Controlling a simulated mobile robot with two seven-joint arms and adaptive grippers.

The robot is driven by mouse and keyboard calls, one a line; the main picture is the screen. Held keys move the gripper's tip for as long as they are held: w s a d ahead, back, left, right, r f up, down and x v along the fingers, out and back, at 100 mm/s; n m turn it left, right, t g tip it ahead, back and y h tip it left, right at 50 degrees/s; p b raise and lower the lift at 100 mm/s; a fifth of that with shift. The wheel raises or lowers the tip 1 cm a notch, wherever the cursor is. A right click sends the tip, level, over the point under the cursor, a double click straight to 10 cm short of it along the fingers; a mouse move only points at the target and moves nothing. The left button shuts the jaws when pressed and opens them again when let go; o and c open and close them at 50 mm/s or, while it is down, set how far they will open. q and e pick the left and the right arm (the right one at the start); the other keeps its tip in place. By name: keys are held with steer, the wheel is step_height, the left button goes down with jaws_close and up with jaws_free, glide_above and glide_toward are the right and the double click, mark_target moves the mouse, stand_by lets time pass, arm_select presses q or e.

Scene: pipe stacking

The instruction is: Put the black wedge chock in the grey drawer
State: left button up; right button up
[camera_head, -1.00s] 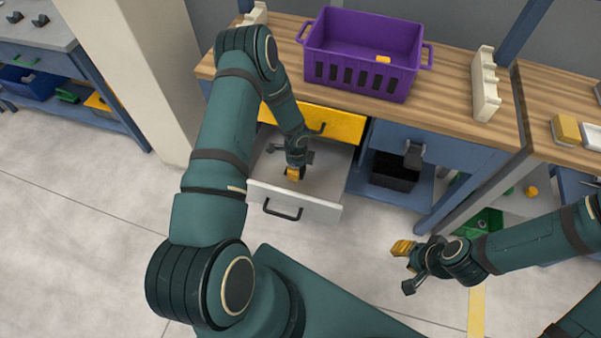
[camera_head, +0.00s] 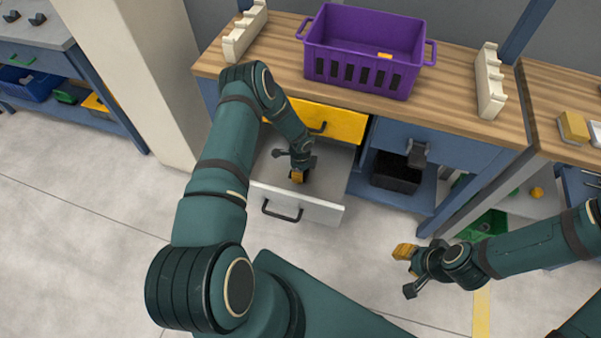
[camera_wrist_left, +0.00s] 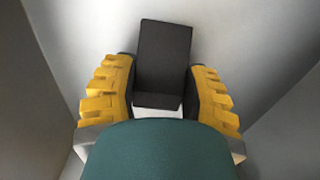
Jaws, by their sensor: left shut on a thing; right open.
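The grey drawer (camera_head: 322,209) stands pulled out below the yellow drawer. My left gripper (camera_head: 298,176) reaches down into the open grey drawer. In the left wrist view the black wedge chock (camera_wrist_left: 163,58) sits between the two yellow fingers of my left gripper (camera_wrist_left: 160,100), which is shut on it. Pale drawer walls surround it there. I cannot tell whether the chock touches the drawer floor. In the head view the chock is mostly hidden by the gripper. My right gripper (camera_head: 407,270) is open and empty over the floor at the right.
A purple crate (camera_head: 365,50) stands on the wooden bench, with white notched racks (camera_head: 490,85) on either side. The yellow drawer (camera_head: 335,121) is directly above the grey one. A black bin (camera_head: 396,173) is on the shelf to the right. The floor in front is clear.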

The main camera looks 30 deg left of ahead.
arm_select(q)
steer(key=shift+f, duration=0.1)
steer(key=o, duration=1.2)
steer(key=shift+c, duration=0.2)
step_height(320, 180, up, 12)
steer(key=p, duration=0.3)
steer(key=s+d+r+n+h, duration=0.2)
steer(key=s+d+n, duration=0.1)
steer(key=d, duration=0.4)
steer(key=s+d+r+n+h, duration=0.1)
steer(key=s+d+r+n, duration=0.1)
steer(key=s+d+n, duration=0.35)
steer(key=s+d+r+n+t, duration=0.1)
steer(key=s+d+r+n, duration=0.4)
steer(key=s+d+n, duration=0.3)
steer(key=shift+s+d+r+n+t+h, duration=0.35)
steer(key=shift+s+d, duration=0.25)
steer(key=shift+s, duration=0.45)
